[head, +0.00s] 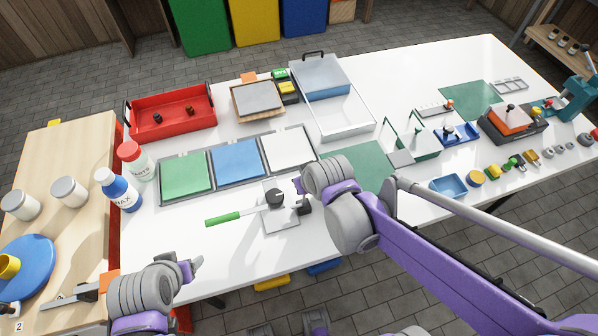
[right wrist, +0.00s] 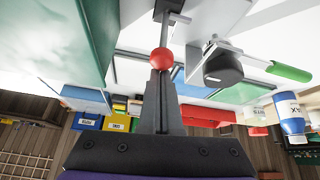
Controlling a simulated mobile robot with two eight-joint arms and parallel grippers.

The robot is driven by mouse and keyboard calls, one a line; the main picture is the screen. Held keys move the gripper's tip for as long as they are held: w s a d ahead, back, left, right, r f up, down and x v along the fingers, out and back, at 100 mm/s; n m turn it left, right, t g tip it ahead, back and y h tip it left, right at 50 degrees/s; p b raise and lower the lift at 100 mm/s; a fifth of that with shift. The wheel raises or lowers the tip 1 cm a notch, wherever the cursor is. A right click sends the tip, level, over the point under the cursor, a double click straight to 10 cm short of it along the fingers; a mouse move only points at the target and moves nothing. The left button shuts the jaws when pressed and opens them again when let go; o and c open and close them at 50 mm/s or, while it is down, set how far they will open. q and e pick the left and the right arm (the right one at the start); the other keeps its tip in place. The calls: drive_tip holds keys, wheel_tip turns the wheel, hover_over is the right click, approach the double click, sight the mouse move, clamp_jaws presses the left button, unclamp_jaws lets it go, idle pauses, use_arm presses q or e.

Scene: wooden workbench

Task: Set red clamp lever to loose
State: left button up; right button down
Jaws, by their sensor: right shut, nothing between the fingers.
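The red ball knob (right wrist: 162,60) of a lever is at the fingertips of my right gripper (right wrist: 161,74) in the right wrist view. A grey stem (right wrist: 166,32) runs up from the knob to a grey bar. My right gripper is shut, with its tips against or just behind the knob; I cannot tell if they touch. In the head view my right wrist hides the red knob. A grey plate (head: 281,221) with a black round part (head: 274,197) and a green-handled lever (head: 223,218) is beside it. My left gripper (head: 196,264) is at the front left, its jaw gap unclear.
A tray of green, blue and white panels (head: 160,188) lies behind the plate. A red tray (head: 170,126) and a clear-sided bin (head: 345,118) stand farther back. Bottles, including a blue one (head: 124,195), stand at left. White table is bare around the green handle.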

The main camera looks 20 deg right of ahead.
use_arm(q)
drive_tip(key=shift+s+f+b, duration=0.25)
drive_tip(key=shift+f+b, duration=0.45)
drive_tip(key=shift+f, duration=0.15)
use_arm(e)
drive_tip(key=s+f+t, duration=0.1)
drive_tip(key=s+t, duration=0.3)
drive_tip(key=s, duration=0.2)
drive_tip(key=shift+d+t, duration=0.15)
drive_tip(key=shift+t, duration=0.25)
drive_tip(key=shift+f, duration=0.1)
